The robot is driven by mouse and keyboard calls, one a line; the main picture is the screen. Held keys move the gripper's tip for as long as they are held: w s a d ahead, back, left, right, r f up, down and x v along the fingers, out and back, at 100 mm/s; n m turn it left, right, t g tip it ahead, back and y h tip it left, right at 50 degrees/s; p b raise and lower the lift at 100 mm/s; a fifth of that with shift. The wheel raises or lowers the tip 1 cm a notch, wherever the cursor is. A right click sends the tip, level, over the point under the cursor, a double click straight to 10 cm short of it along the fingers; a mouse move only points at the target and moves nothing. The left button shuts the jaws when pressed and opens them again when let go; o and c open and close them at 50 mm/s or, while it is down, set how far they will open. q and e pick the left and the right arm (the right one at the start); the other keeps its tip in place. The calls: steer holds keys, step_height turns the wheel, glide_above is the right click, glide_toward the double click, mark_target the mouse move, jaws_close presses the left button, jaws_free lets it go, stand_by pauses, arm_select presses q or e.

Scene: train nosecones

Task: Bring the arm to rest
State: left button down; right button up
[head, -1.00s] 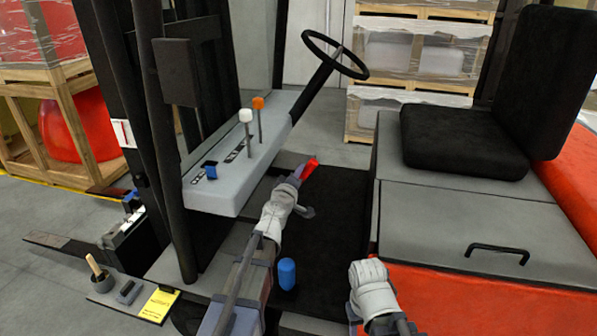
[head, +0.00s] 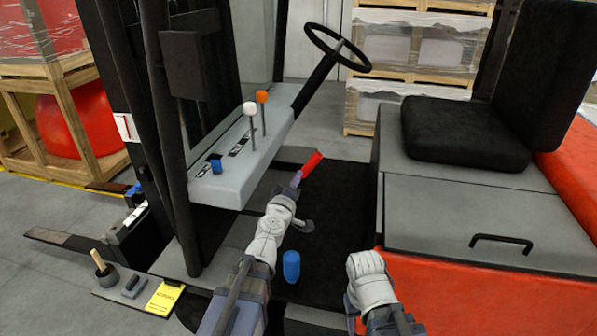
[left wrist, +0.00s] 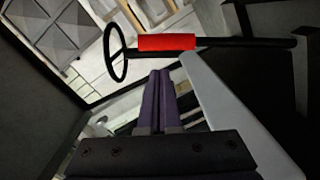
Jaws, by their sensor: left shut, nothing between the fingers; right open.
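My left gripper (head: 296,181) reaches over the forklift's footwell in the head view. Its purple fingers (left wrist: 160,100) are together and empty in the left wrist view. A red grip (head: 312,162) shows just beyond the fingertips. In the left wrist view the red grip (left wrist: 167,42) sits past the fingertips, with a dark rod to its right; a gap shows between grip and fingers there. My right arm shows at the lower middle of the head view, in front of the red seat base. No fingers of my right gripper show.
The console (head: 238,170) with white and orange lever knobs stands left of my left arm, below the steering wheel (head: 338,47). The black seat (head: 455,137) is at right. A blue cylinder (head: 291,266) stands beside my left forearm. A yellow notepad (head: 164,298) lies lower left.

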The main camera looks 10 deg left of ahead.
arm_select(q)
steer(key=shift+s+a, duration=0.15)
steer(key=shift+s, duration=0.55)
